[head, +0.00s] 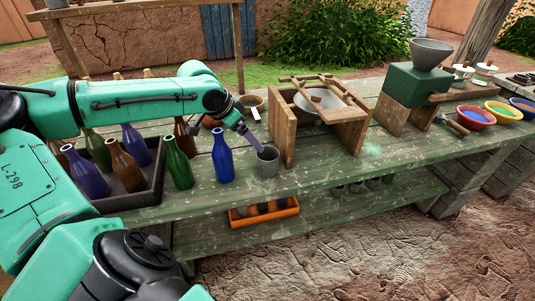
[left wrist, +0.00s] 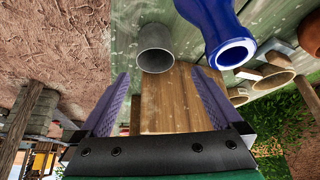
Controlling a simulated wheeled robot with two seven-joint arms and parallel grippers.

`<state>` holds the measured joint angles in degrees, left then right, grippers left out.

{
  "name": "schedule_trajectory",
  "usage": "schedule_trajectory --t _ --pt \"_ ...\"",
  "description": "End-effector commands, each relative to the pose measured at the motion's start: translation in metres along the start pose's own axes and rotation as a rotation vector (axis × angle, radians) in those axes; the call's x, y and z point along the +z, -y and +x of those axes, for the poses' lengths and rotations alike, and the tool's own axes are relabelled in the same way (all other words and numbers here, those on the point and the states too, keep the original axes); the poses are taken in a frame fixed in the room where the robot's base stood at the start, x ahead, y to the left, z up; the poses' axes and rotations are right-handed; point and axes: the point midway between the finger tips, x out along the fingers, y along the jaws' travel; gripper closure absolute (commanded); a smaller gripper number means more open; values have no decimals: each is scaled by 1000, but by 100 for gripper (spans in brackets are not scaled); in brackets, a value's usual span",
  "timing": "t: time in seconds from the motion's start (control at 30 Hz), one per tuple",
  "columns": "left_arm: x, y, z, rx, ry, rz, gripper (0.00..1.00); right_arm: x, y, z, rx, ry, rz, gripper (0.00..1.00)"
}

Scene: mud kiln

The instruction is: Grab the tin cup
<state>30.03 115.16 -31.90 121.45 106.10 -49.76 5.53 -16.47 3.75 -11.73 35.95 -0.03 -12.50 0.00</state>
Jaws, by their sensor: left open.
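The grey tin cup (head: 268,163) stands upright on the green wooden table near its front edge, right of the blue bottle. My left gripper (head: 251,141) reaches down from the left, its purple fingers just above and behind the cup's rim. In the left wrist view the cup (left wrist: 155,58) lies ahead of the two spread fingers of my left gripper (left wrist: 160,78), with nothing between them. The gripper is open and empty, and I cannot tell the exact gap to the cup. My right gripper is not in view.
A blue bottle (head: 223,158) stands close left of the cup, and a green bottle (head: 178,165) farther left. A wooden frame (head: 283,132) with a metal bowl stands close on the right. An orange tray (head: 262,216) sits on the lower shelf. The table front beside the cup is clear.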

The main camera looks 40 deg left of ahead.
Motion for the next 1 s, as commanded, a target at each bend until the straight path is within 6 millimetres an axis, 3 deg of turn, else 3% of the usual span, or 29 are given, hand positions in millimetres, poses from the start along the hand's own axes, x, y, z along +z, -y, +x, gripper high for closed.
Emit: schedule_trajectory --t 0.13,0.3,0.53,0.8,1.0 --pt "3 -2 34 9 5 -4 0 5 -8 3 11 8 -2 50" --pt "1 -2 76 9 0 -4 0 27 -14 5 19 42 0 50" --pt "0 -1 98 5 -1 -4 0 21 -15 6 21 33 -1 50" --pt "0 -2 137 5 -4 -5 0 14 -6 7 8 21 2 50" --pt "1 -1 142 0 0 -1 0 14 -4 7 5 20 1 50"
